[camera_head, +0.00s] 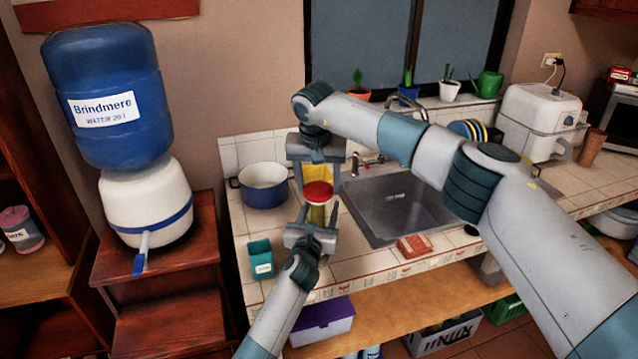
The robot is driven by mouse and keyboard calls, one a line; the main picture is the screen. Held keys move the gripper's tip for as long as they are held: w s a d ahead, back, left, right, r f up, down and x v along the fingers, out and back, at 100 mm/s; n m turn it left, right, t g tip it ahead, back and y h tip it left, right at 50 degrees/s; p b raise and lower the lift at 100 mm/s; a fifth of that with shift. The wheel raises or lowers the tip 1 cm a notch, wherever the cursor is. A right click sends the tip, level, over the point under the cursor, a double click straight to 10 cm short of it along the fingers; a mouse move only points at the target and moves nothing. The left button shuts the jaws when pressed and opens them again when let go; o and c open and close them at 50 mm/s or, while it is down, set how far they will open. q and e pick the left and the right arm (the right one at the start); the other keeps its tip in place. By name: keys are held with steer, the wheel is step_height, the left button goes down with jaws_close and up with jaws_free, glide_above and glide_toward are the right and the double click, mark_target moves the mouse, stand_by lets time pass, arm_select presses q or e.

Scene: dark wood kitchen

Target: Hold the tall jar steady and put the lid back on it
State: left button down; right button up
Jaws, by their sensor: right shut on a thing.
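The tall jar (317,215) stands upright near the front of the tiled counter, left of the sink, with yellowish contents. The red lid (318,191) is level right at its mouth; I cannot tell whether it touches the rim or hovers just above. My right gripper (317,182) reaches down from above and behind, shut on the lid, fingers at its left and right sides. My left gripper (317,216) comes from the front, with one finger on each side of the jar's body. Whether those fingers press on the glass is not clear. A yellow thing shows behind the lid, partly hidden.
My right arm spans above the sink.

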steer(key=m, duration=0.1)
steer(key=m+h, duration=0.1)
steer(key=m, duration=0.3)
steer(key=shift+w+a, duration=0.1)
steer(key=shift+a, duration=0.15)
steer(key=m+g+h, duration=0.1)
steer(key=m, duration=0.2)
steer(key=shift+w+m, duration=0.1)
steer(key=shift+m, duration=0.3)
steer(key=o, duration=1)
steer(key=shift+r, duration=0.1)
steer(key=shift+r, duration=2.2)
